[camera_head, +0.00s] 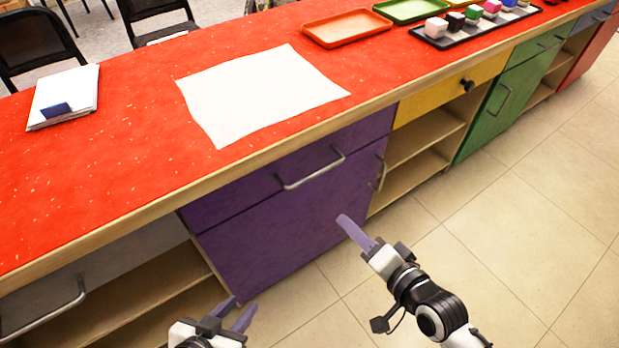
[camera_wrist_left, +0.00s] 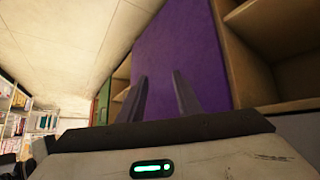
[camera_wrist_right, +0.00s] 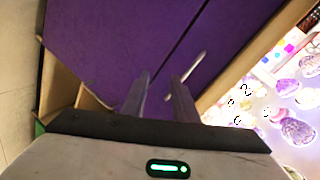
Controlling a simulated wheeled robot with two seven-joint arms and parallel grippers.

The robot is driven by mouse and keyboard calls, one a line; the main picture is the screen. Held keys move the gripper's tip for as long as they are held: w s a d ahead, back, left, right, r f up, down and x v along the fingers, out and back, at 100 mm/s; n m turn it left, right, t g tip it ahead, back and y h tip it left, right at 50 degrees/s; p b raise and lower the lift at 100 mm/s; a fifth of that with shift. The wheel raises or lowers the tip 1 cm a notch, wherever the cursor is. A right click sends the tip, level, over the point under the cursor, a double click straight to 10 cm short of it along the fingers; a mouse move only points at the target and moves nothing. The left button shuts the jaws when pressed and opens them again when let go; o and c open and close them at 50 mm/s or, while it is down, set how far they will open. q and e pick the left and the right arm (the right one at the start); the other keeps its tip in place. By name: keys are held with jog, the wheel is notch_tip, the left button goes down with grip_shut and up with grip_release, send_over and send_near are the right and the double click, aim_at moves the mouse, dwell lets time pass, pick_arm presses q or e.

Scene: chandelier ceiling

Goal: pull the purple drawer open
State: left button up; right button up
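The purple drawer (camera_head: 262,187) is the upper panel of a purple unit under the red counter. It looks shut, its front in line with the door below. A silver bar handle (camera_head: 312,170) runs across it. In the right wrist view the drawer (camera_wrist_right: 238,55) lies beyond the dark seam, with its handle (camera_wrist_right: 197,66) near the fingertips but apart from them. My right gripper (camera_head: 345,222) is open and empty, in front of the lower purple door. My left gripper (camera_head: 240,304) is open and empty, low and left of it; its wrist view shows a purple panel (camera_wrist_left: 175,45).
The purple door (camera_head: 290,235) below has its own upright handle (camera_head: 380,174). A yellow drawer (camera_head: 440,100) and open shelves are to the right. A grey drawer (camera_head: 60,295) is at left. White paper (camera_head: 260,92) lies on the red counter (camera_head: 130,150). Tiled floor is clear.

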aim_at(317, 175)
jog(key=w+a+m+b, duration=0.1)
jog(key=w+a, duration=0.1)
jog(key=w, duration=0.2)
jog(key=w+a+r+m+y+b, duration=0.1)
jog(key=w+a, duration=0.2)
jog(key=w, duration=0.2)
jog(key=w+a+r+m+y+b, duration=0.1)
jog(key=w+a+m, duration=0.1)
jog(key=w+a, duration=0.1)
jog(key=shift+w+t, duration=0.4)
jog(key=shift+w, duration=0.3)
jog(key=shift+c, duration=0.3)
grip_shut()
dwell(0.4)
